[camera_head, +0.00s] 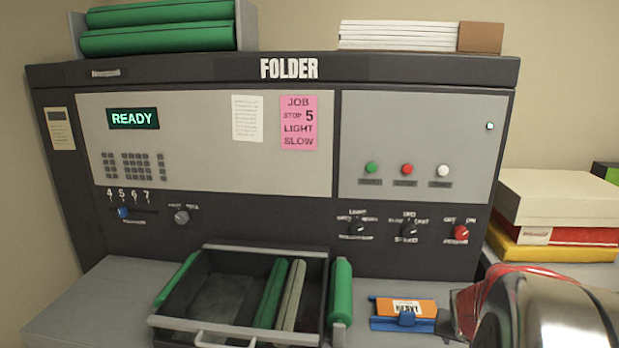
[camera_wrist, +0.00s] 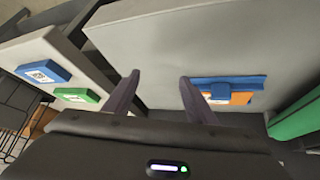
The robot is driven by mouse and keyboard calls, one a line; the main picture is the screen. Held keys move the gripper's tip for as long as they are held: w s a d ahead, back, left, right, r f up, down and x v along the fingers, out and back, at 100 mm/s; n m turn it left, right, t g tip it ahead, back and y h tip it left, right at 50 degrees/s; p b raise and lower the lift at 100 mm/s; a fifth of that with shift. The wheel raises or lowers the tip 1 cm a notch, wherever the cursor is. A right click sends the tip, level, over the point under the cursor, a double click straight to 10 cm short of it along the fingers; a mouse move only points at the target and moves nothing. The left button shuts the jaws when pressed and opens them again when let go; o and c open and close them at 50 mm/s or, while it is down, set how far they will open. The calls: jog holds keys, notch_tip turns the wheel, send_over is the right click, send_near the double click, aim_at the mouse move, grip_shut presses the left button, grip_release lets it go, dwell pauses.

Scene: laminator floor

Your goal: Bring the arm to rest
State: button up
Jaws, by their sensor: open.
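My gripper (camera_wrist: 158,82) shows in the wrist view with its two dark fingers apart and nothing between them. A bare grey surface lies beyond the fingertips. In the head view my gripper (camera_head: 466,311) is at the lower right, partly cut off behind my silver arm. It is just right of an orange and blue block with a white label (camera_head: 413,308), which lies on the grey ledge. The block also shows in the wrist view (camera_wrist: 240,97), right of the fingers. I cannot tell whether the gripper touches anything.
The folder machine (camera_head: 250,68) stands behind, its display reading READY. An open drawer (camera_head: 222,332) holds green and pale rolls. Another green roll (camera_head: 341,300) stands beside it. Stacked boxes (camera_head: 555,200) stand at right. Blue (camera_wrist: 42,73) and green (camera_wrist: 76,96) labelled blocks show in the wrist view.

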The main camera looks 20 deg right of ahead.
jog(key=a+r+n+y, duration=0.2)
jog(key=a+r+n, duration=0.1)
jog(key=a, duration=1)
jog(key=a+r+n+t+y, duration=0.1)
jog(key=a+r+n, duration=0.3)
jog(key=a, duration=0.9)
jog(key=s+a+r+n+t+y, duration=0.1)
jog(key=a+r+n+y, duration=0.1)
jog(key=a, duration=1)
jog(key=shift+a+r+n+y, duration=0.4)
jog(key=shift+r+n, duration=0.3)
jog(key=shift+r, duration=0.15)
jog(key=shift+d, duration=0.1)
